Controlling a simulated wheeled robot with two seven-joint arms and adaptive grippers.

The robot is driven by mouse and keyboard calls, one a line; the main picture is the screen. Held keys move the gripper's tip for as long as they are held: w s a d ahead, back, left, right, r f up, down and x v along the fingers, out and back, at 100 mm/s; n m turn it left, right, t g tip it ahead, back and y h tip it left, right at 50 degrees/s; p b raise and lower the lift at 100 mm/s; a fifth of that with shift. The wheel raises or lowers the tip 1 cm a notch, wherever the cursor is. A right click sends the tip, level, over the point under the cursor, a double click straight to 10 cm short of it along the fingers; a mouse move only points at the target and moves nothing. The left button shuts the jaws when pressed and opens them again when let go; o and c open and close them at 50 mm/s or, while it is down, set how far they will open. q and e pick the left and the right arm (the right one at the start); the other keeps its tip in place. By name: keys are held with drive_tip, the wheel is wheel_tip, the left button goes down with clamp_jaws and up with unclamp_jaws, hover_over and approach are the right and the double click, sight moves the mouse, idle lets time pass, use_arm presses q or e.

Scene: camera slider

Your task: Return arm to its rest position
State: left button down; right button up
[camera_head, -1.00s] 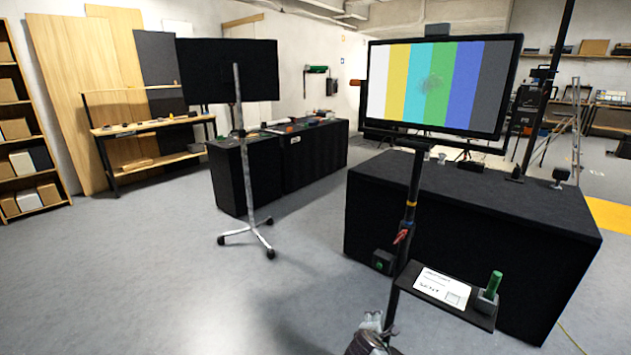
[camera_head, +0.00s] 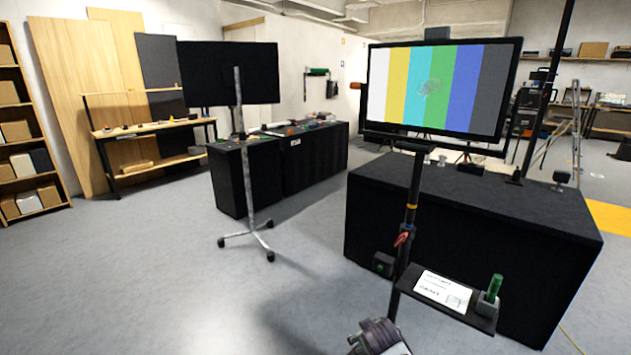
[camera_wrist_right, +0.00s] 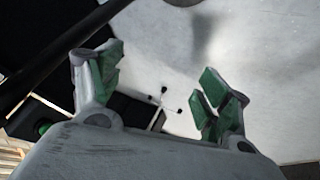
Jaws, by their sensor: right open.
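My right gripper (camera_wrist_right: 160,85) shows in the right wrist view with its two green-padded fingers spread apart. It is open, and nothing is between the fingers. Beyond it lies grey floor, with a small wheeled stand base (camera_wrist_right: 180,100) far off. In the head view only a grey, rounded part of my arm (camera_head: 378,338) shows at the bottom edge, beside the monitor stand's pole (camera_head: 411,215); the fingers are not visible there. My left gripper is in neither view.
A monitor with colour bars (camera_head: 437,88) tops the pole. A small shelf (camera_head: 408,284) on it holds a white card (camera_head: 443,290) and a green cylinder (camera_head: 494,287). A black-draped table (camera_head: 470,250) stands behind. A second monitor stand (camera_head: 240,180) is left. Open floor (camera_head: 130,270) lies front left.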

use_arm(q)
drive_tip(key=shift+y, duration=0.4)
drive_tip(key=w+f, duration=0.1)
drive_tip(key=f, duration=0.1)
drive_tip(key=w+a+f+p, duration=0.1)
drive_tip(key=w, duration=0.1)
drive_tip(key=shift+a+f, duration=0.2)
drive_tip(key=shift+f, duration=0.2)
use_arm(e)
drive_tip(key=s+d+f+m+g, duration=0.1)
drive_tip(key=s+f+g, duration=0.1)
drive_tip(key=s+f, duration=0.4)
drive_tip(key=s+d+f+m+g, duration=0.1)
drive_tip(key=s+f, duration=0.5)
drive_tip(key=s, duration=0.9)
drive_tip(key=s+d+f+m+g+y, duration=0.1)
drive_tip(key=s+f+g, duration=0.2)
drive_tip(key=s+f, duration=0.4)
drive_tip(key=s, duration=0.4)
drive_tip(key=shift+d, duration=0.15)
use_arm(q)
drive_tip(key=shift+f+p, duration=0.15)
drive_tip(key=shift+p, duration=0.4)
use_arm(e)
drive_tip(key=shift+s+f, duration=0.1)
drive_tip(key=shift+f, duration=0.15)
